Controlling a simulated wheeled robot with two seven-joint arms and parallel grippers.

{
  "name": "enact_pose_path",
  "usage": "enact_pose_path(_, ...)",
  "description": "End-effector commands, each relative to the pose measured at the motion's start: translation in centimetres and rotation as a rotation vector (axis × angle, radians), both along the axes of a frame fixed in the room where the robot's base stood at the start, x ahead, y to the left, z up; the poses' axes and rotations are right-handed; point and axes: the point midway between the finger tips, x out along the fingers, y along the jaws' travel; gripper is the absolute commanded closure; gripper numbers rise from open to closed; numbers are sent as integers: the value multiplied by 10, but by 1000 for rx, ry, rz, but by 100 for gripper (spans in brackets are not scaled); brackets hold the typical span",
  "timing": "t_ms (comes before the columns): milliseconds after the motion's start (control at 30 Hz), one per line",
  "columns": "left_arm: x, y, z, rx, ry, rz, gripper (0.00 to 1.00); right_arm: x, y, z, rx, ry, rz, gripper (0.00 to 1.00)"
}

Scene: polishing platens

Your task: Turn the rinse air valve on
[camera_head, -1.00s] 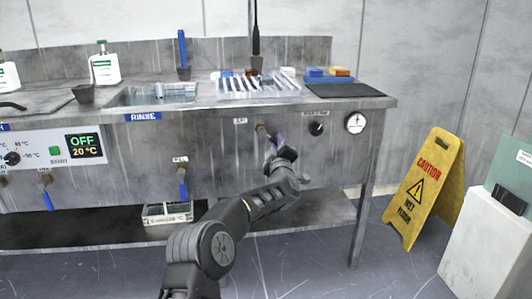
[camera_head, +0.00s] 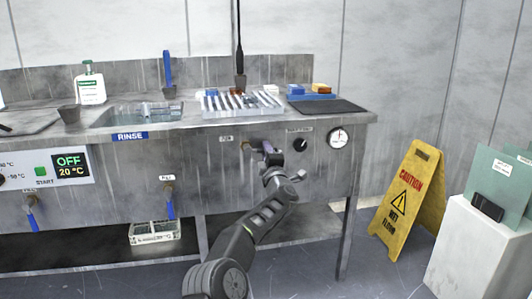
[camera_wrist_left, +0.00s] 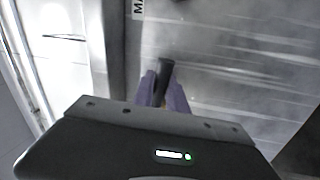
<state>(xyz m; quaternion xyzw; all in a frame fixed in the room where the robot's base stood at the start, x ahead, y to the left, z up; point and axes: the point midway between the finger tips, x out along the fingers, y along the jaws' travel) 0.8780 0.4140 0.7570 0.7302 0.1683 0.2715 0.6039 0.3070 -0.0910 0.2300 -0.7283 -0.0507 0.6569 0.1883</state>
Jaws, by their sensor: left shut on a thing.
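The rinse air valve (camera_head: 256,145) is on the front panel of the steel bench, beside a small label (camera_head: 226,139) and left of a black knob. My left gripper (camera_head: 268,152) is at this valve. In the left wrist view its purple fingers (camera_wrist_left: 162,92) are shut on the dark valve handle (camera_wrist_left: 166,68), whose end sticks out beyond them. The gripper and wrist hide much of the valve in the head view, so I cannot tell the handle's exact angle there. My right gripper is not in view.
A black knob (camera_head: 300,144) and a round gauge (camera_head: 338,138) sit right of the valve. Another valve with a blue handle (camera_head: 170,204) hangs at left. A yellow caution sign (camera_head: 412,205) and white pedestal (camera_head: 475,250) stand right of the bench.

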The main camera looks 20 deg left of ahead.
Motion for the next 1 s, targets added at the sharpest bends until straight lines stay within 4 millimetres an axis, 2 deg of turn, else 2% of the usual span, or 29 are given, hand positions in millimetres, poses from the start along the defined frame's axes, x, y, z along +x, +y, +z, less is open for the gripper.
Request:
enact_pose_path(200, 0, 2, 2, 4, -1, 1, 100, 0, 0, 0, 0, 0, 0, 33)
enact_pose_path(233, 0, 2, 2, 4, -1, 1, 80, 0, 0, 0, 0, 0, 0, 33)
enact_pose_path(467, 0, 1, 1, 3, -1, 1, 61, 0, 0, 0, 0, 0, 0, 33)
enact_pose_path(1000, -6, -4, -1, 2, 1, 0, 60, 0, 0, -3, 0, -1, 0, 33)
